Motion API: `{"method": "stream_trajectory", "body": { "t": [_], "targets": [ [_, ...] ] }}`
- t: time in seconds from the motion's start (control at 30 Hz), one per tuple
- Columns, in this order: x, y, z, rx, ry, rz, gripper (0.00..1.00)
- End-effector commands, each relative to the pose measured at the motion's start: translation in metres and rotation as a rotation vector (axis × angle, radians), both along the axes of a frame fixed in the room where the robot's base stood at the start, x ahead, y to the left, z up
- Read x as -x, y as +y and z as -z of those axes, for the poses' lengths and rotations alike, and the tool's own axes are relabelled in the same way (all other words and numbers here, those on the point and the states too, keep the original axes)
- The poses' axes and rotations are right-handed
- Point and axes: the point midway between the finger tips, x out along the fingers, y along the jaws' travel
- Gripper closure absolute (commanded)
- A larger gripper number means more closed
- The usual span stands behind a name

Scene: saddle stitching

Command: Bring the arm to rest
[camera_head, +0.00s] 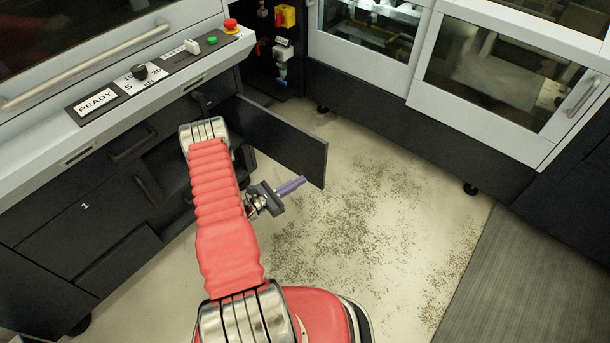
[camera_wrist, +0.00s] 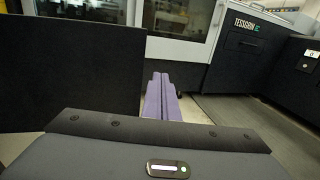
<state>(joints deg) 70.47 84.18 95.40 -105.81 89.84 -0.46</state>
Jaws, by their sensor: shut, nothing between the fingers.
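My arm, in a red ribbed cover, reaches forward in the head view toward the dark cabinet front. My gripper (camera_head: 291,186) points right from the arm's far end, over the speckled floor. Its purple fingers lie together, shut and empty. They also show in the wrist view (camera_wrist: 161,97), side by side and pointing ahead. An open dark cabinet door (camera_head: 285,140) stands just beyond the fingers in the head view. In the wrist view a dark panel (camera_wrist: 70,75) fills the left side, apart from the fingers.
A control panel with a READY label (camera_head: 95,105), a knob (camera_head: 139,71) and a red button (camera_head: 231,25) is at upper left. Windowed machines (camera_head: 500,80) line the back and right. The speckled floor (camera_head: 370,225) is clear; a grey mat (camera_head: 530,280) lies at lower right.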

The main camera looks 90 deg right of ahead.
Motion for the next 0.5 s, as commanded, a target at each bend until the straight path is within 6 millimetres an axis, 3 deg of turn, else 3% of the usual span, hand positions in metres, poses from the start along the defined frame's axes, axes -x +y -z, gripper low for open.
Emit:
{"method": "stream_trajectory", "body": {
  "t": [0.2,0.5],
  "targets": [
    [-0.0099,0.0122,-0.0004,0.001,0.000,-0.001,1.00],
    [-0.0100,0.0125,-0.0003,0.001,0.000,0.000,1.00]
  ]
}}
